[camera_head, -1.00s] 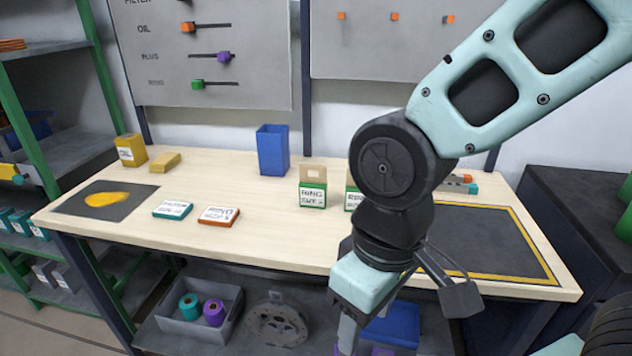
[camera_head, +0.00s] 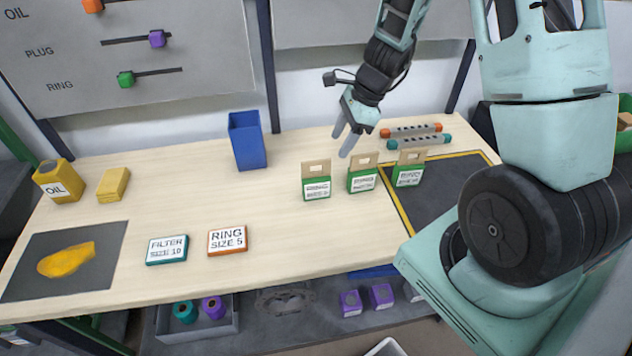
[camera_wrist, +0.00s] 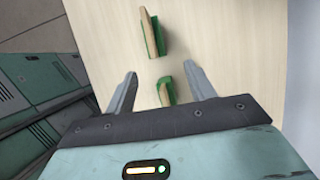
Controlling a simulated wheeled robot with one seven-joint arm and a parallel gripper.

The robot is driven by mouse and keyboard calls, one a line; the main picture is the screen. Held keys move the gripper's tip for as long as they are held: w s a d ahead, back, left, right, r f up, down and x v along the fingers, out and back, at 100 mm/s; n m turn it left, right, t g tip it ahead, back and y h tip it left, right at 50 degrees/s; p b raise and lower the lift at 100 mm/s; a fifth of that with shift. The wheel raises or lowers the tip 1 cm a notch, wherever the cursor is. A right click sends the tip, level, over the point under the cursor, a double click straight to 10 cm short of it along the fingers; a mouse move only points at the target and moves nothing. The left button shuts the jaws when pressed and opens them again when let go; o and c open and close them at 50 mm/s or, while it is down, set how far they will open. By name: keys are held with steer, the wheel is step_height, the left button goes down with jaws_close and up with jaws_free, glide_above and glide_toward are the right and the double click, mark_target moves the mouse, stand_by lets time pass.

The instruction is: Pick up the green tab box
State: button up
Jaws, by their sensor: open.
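Three green tab boxes with tan tabs and white labels stand in a row on the table: a left one (camera_head: 317,188), a middle one (camera_head: 361,180) and a right one (camera_head: 408,175). The right one stands at the dark mat's edge. My gripper (camera_head: 344,140) is open and empty, above and behind the left and middle boxes, pointing down. In the wrist view, one green box (camera_wrist: 165,92) shows between my fingers, partly hidden by the gripper body. Another green box (camera_wrist: 152,35) lies farther up that picture. No finger visibly touches a box.
Orange-ended and teal-ended grey bars (camera_head: 418,137) lie behind the right box. A blue bin (camera_head: 247,142) stands at the back left. A FILTER box (camera_head: 167,249) and a RING box (camera_head: 228,240) lie in front. The table between them is clear.

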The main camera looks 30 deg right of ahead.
mark_target(322, 174)
steer(key=x, duration=0.7)
steer(key=a+x, duration=0.1)
steer(key=x, duration=0.2)
steer(key=shift+s, duration=0.35)
steer(key=shift+w+a+f, duration=0.15)
steer(key=shift+a+f, duration=0.1)
steer(key=shift+f, duration=0.2)
steer(key=c, duration=1.1)
